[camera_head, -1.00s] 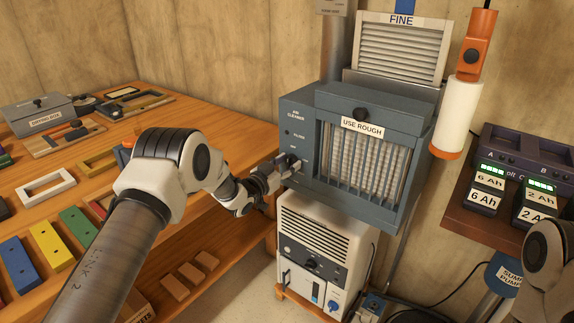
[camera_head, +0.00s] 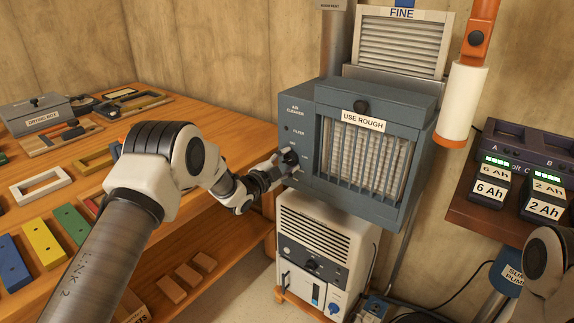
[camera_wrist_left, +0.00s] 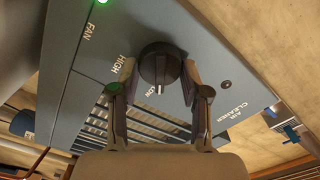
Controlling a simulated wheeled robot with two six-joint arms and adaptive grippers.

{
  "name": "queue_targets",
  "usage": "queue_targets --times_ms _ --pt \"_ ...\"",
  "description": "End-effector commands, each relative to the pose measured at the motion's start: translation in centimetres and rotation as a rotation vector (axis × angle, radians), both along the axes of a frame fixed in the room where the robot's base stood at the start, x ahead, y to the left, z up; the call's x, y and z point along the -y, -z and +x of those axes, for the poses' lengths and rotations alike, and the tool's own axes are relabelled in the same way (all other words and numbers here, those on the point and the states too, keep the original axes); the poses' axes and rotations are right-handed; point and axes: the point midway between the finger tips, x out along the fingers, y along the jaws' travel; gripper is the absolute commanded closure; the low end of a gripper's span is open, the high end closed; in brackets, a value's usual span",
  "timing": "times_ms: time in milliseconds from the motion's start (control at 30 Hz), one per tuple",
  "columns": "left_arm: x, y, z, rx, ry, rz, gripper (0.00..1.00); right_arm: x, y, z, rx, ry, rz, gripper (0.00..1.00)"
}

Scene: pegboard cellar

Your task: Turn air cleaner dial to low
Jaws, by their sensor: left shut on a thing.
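The air cleaner (camera_head: 340,192) is a blue-grey box against the wall, with a slatted front and a label reading "USE ROUGH". Its round black dial (camera_head: 291,156) sits low on the left panel and also shows in the left wrist view (camera_wrist_left: 158,62). A white pointer mark on the dial faces down in that view. HIGH is printed left of the dial; the LOW lettering is partly hidden by it. My left gripper (camera_head: 284,163) is shut on the dial, one finger on each side. My right gripper is out of view.
A wooden bench (camera_head: 215,135) with coloured blocks lies left. A white unit (camera_head: 325,235) stands below the air cleaner. An orange-and-white cylinder (camera_head: 462,105) hangs at the right, above a shelf with battery chargers (camera_head: 520,160). A green light (camera_wrist_left: 103,1) is lit near FAN.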

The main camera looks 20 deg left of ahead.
Motion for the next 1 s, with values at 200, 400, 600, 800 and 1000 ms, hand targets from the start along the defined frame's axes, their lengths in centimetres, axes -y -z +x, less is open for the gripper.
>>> queue_targets --times_ms 200,400,600,800,1000 --pt "0.07 0.20 -0.03 0.047 0.001 0.130 0.89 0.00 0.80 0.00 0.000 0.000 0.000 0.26" --pt "0.09 0.21 -0.04 0.072 0.001 0.201 0.89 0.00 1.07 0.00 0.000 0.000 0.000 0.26" --pt "0.10 0.20 -0.06 0.081 0.001 0.227 0.89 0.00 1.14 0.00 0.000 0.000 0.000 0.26" --pt "0.10 0.20 -0.06 0.081 0.001 0.229 0.89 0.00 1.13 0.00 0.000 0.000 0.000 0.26" --pt "0.10 0.21 -0.06 0.080 0.002 0.228 0.36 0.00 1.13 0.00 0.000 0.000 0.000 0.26"
